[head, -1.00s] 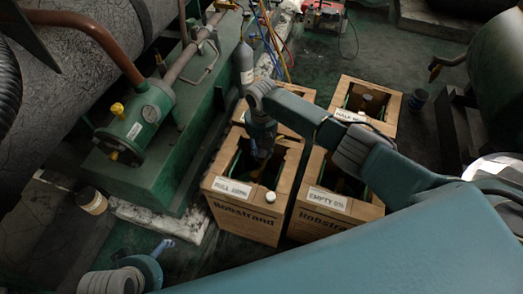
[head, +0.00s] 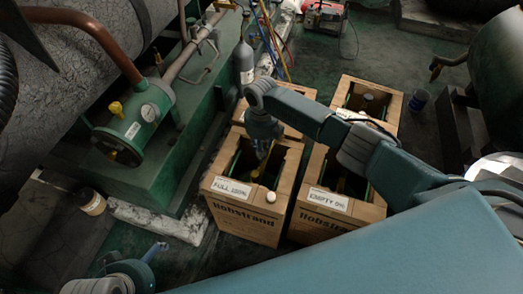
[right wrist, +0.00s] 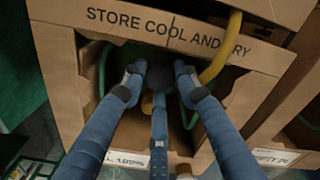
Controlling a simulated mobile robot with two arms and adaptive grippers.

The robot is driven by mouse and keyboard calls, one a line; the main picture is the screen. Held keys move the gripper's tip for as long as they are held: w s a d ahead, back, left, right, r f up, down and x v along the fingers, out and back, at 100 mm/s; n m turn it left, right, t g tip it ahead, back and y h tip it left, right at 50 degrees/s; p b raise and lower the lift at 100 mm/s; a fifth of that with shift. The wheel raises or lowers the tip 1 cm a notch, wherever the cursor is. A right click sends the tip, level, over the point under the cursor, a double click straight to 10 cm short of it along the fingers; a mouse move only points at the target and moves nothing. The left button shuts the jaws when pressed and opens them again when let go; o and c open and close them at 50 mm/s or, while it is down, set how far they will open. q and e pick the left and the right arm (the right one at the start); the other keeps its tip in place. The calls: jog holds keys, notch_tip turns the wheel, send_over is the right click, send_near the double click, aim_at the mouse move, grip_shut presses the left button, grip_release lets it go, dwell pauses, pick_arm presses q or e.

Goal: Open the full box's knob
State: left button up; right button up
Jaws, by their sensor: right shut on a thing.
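The full box (head: 240,213) is a brown carton with an open top, labelled FULL 100%, at the left of the front pair. My right gripper (head: 261,155) reaches down into its opening. In the right wrist view its fingers (right wrist: 157,92) close around a dark round knob (right wrist: 158,78), with a bit of yellow (right wrist: 147,104) beside it. The fingers hide much of the knob. My left gripper (head: 152,254) is at the lower left, away from the boxes, only partly visible; its opening cannot be made out.
The empty box (head: 325,226) stands close on the right. More open cartons (head: 390,105) stand behind. A grey bottle (head: 243,62) and coloured hoses (head: 270,45) are behind the full box. Green machinery (head: 150,165) borders the left. A white round cap (head: 271,197) sits at the full box's front edge.

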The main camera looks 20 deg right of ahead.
dwell(0.5)
jog(key=o, duration=0.9)
jog(key=shift+o, duration=1.3)
notch_tip(320, 180, up, 12)
